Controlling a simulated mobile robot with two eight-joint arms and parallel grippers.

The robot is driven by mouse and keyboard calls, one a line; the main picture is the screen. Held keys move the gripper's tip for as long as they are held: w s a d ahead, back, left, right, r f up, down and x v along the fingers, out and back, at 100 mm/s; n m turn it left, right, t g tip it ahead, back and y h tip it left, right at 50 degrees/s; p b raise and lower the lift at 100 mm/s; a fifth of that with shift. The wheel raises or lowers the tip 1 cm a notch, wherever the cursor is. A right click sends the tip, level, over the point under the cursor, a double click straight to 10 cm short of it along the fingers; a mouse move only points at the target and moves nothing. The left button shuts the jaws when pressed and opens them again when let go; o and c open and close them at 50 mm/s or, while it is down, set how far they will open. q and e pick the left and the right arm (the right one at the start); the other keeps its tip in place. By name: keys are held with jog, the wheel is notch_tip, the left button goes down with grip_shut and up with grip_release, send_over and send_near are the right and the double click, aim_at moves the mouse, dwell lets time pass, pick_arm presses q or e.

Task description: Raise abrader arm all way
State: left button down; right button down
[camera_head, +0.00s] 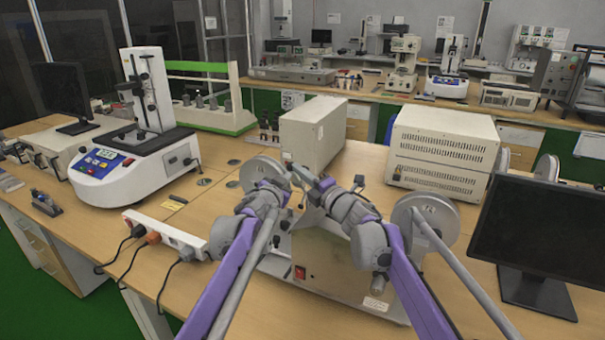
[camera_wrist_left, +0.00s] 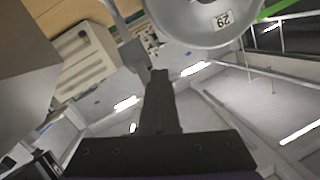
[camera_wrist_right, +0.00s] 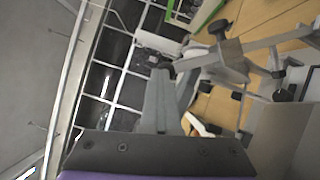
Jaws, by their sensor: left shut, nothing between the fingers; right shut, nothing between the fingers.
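The abrader, a beige box (camera_head: 325,268) with a red switch, stands on the bench between my arms, partly hidden by them. A round grey wheel shows at its left (camera_head: 262,171) and another at its right (camera_head: 428,218). In the left wrist view my left gripper (camera_wrist_left: 160,75) is shut and empty, just below a grey wheel marked 29 (camera_wrist_left: 215,22). In the right wrist view my right gripper (camera_wrist_right: 161,75) is shut and empty, its tip close to a metal arm with black knobs (camera_wrist_right: 248,46). I cannot tell whether they touch.
A tall beige box (camera_head: 313,133) stands behind the abrader and a vented cabinet (camera_head: 443,150) behind it to the right. A black monitor (camera_head: 540,225) is at the right. A power strip (camera_head: 165,233) with cables and a white tester (camera_head: 140,165) are at the left.

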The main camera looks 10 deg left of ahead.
pick_arm(q)
jog(key=shift+s+d+r+h, duration=0.1)
jog(key=shift+d+h, duration=0.05)
jog(key=shift+d, duration=0.35)
jog(key=shift+s+d+h, duration=0.1)
jog(key=shift+d+h, duration=0.05)
jog(key=shift+d, duration=0.3)
pick_arm(e)
jog(key=shift+a+f, duration=0.15)
jog(key=shift+a, duration=0.25)
pick_arm(q)
jog(key=shift+r, duration=0.1)
pick_arm(e)
jog(key=shift+w+d+r+g, duration=0.25)
jog(key=shift+w+r+g, duration=0.05)
jog(key=shift+w+r, duration=0.25)
pick_arm(q)
jog(key=c, duration=1.6)
grip_release()
jog(key=shift+a, duration=0.1)
jog(key=c, duration=0.6)
grip_release()
jog(key=shift+w+a, duration=0.1)
jog(key=shift+a, duration=0.05)
